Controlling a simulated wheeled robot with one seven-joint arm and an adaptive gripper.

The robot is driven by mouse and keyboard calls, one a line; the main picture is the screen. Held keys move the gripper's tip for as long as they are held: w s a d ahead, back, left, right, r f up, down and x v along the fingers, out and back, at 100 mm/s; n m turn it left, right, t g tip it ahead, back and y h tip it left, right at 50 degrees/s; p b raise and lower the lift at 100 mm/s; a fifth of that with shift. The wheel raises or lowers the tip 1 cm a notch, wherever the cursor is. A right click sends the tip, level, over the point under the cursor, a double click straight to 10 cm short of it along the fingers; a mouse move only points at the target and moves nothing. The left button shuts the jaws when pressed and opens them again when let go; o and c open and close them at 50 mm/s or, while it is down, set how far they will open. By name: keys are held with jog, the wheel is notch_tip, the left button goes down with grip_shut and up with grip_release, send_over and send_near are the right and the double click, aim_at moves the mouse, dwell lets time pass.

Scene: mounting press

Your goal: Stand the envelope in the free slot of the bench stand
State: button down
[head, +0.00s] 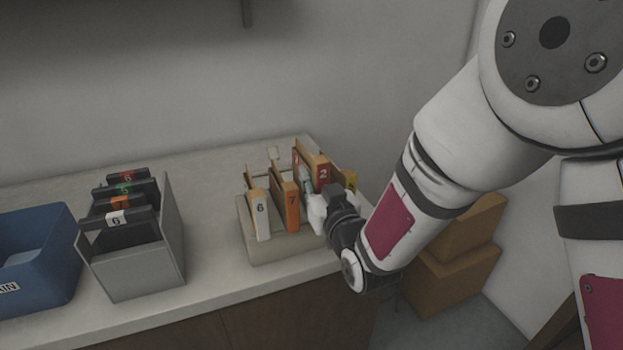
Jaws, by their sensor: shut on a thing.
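The bench stand (285,249) is a beige block near the right end of the bench. A tan envelope with a red spine label "2" (323,172) is at its right part, between the orange "7" piece and a yellow-labelled one. It sits higher than its neighbours. My gripper (313,187) is at its front lower edge and appears shut on it. The gripper and wrist hide the envelope's bottom and the slot below, so I cannot tell how deep it sits.
In the stand are a cream piece "6" (260,212), an orange piece "7" (292,205) and a yellow-labelled piece (350,180). A grey holder (140,270) with several dark folders and a blue bin (45,275) stand left. Cardboard boxes (452,280) are right of the bench.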

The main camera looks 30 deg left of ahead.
jog(key=shift+f+b, duration=1.75)
jog(key=shift+f, duration=0.3)
jog(key=c, duration=1.6)
grip_release()
jog(key=shift+d, duration=0.1)
jog(key=v, duration=0.7)
jog(key=shift+s, duration=0.15)
jog(key=shift+d, duration=0.1)
